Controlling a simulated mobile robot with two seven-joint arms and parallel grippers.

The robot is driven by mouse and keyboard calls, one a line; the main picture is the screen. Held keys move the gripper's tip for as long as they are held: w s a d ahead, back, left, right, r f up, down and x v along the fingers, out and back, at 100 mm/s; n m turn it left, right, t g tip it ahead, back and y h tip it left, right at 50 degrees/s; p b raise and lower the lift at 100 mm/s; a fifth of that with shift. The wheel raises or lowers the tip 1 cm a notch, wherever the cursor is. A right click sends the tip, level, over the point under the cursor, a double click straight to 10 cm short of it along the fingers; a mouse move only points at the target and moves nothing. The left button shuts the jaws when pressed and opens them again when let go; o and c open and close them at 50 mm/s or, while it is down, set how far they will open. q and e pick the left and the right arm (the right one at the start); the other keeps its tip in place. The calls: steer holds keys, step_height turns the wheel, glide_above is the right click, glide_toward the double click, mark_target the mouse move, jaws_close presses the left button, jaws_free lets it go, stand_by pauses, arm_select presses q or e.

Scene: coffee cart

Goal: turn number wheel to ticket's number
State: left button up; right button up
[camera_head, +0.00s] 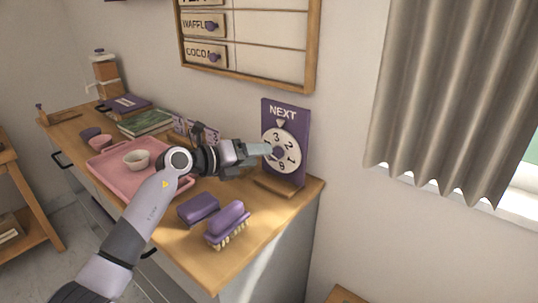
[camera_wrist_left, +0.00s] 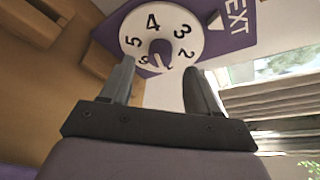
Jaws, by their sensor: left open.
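The number wheel (camera_head: 269,140) is a white disc on an upright purple NEXT sign (camera_head: 299,125) at the counter's back right. A small pointer triangle sits above the disc, with the 3 closest to it, slightly to its left. The wheel also shows in the left wrist view (camera_wrist_left: 136,27), with a purple centre knob (camera_wrist_left: 160,48). My left gripper (camera_head: 266,150) is at the wheel, its fingers covering part of it. In the wrist view its open fingers (camera_wrist_left: 160,76) lie either side of the knob, with gaps showing. I cannot make out a ticket's number. My right gripper is out of view.
Two purple brushes or blocks (camera_head: 226,220) lie on the counter's front, below my left arm. A green book (camera_head: 146,122) lies behind. A wall board (camera_head: 270,62) hangs above.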

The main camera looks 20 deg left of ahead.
mark_target(277, 153)
arm_select(q)
steer(key=shift+x, duration=2.25)
steer(key=c, duration=1)
